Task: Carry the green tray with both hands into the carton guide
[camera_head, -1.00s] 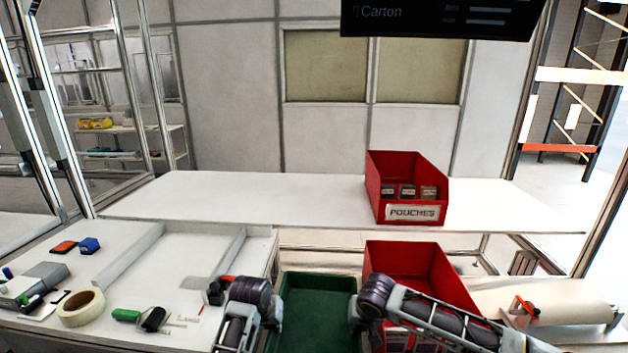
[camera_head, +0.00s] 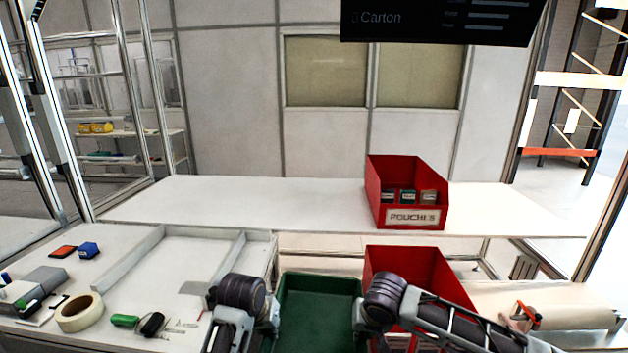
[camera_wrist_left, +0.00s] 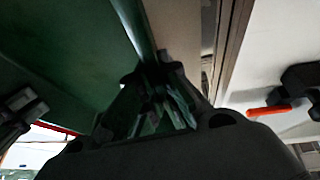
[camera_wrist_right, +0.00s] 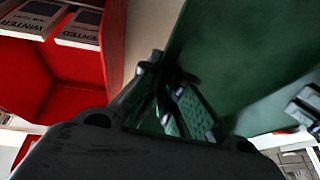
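The green tray (camera_head: 318,315) is at the bottom centre of the head view, between my two grippers, and its inside looks empty. Its near end is cut off by the frame edge. My left gripper (camera_head: 272,318) is shut on the left wall; the rim runs between its fingers in the left wrist view (camera_wrist_left: 138,30). My right gripper (camera_head: 358,316) is shut on the right wall, and its fingers also straddle the rim in the right wrist view (camera_wrist_right: 182,45). White raised rails (camera_head: 130,262), apparently the carton guide, stand on the left table.
A red bin (camera_head: 420,275) stands close right of the tray, partly behind my right arm. Another red bin labelled POUCHES (camera_head: 412,216) sits on the back shelf (camera_head: 250,203). Tape (camera_head: 78,312) and a green-handled tool (camera_head: 125,320) lie on the left table (camera_head: 190,255).

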